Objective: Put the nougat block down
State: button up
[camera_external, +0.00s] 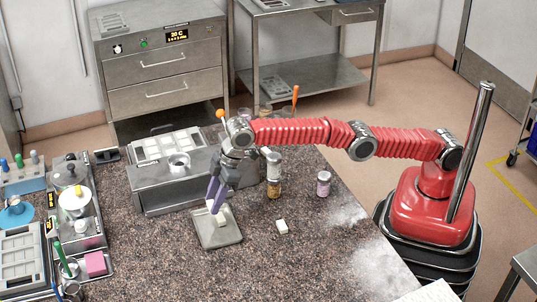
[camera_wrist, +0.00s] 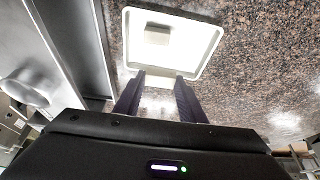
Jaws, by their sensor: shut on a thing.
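My gripper (camera_external: 214,203) points down over the square tray (camera_external: 218,238) on the granite counter. It is shut on a small pale nougat block (camera_external: 210,205). In the wrist view the held block (camera_wrist: 161,82) sits between the two dark fingertips, at the near rim of the tray (camera_wrist: 194,68). I cannot tell if the held block touches the tray. Another pale block (camera_external: 222,218) lies in the tray and also shows in the wrist view (camera_wrist: 157,35), apart from the held one. A further white block (camera_external: 282,227) lies on the bare counter to the right.
A metal unit with a white mould (camera_external: 165,147) stands behind the tray. An amber jar (camera_external: 273,188) and a purple-labelled jar (camera_external: 323,184) stand at right. A pink block (camera_external: 96,263) and tools crowd the left. The front counter is clear, with white powder at right.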

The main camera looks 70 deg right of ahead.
aim_at(212, 227)
jog(key=shift+f, duration=0.1)
jog(key=shift+f, duration=1.85)
jog(key=shift+f, duration=2)
jog(key=o, duration=1)
jog(key=shift+f, duration=0.15)
jog(key=v, duration=1.2)
